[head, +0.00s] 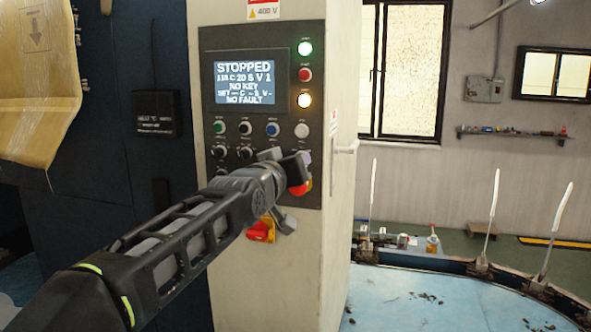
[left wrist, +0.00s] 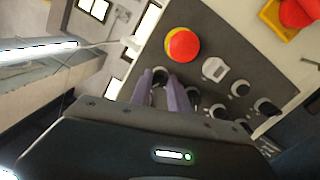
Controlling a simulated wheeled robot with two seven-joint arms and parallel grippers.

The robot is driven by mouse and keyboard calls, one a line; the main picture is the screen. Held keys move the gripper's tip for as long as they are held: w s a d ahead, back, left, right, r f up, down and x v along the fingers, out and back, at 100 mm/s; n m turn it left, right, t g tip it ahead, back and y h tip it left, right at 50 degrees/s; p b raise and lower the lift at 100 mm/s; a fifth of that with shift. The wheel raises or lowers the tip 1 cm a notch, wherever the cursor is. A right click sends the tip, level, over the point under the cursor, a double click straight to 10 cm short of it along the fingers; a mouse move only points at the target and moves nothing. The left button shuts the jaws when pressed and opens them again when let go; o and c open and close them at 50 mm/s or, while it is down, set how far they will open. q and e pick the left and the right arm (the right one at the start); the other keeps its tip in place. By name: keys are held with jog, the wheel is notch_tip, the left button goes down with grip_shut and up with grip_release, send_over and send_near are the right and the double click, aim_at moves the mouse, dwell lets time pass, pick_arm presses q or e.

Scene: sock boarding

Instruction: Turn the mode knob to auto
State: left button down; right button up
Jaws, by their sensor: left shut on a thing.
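The control panel (head: 285,60) is on the front of a cream cabinet. My left gripper (head: 300,162) is at the right end of its lower knob row and hides that part. In the left wrist view, the two purple fingers are shut on a black knob (left wrist: 160,76), one on each side. Another black knob (left wrist: 193,95) is close beside the right finger. More black knobs (head: 245,153) show in the head view. The knob labels and the held knob's pointer are too small or hidden to read. My right gripper is not in view.
A red emergency stop button (head: 298,189) is just below my left gripper and also shows in the left wrist view (left wrist: 182,45). A red switch on yellow (head: 262,230) is lower down. The display (head: 244,83) reads STOPPED, NO KEY, NO FAULT. A cabinet handle (head: 346,148) is at right.

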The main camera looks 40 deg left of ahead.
pick_arm(q)
jog(key=shift+m+b, duration=1.05)
jog(key=shift+m, duration=0.75)
jog(key=c, duration=1.3)
grip_release()
jog(key=shift+o, duration=0.2)
jog(key=b+v, duration=0.3)
jog(key=v, duration=0.4)
jog(key=shift+s+d, duration=0.2)
jog(key=shift+s, duration=0.15)
jog(key=shift+r, duration=0.1)
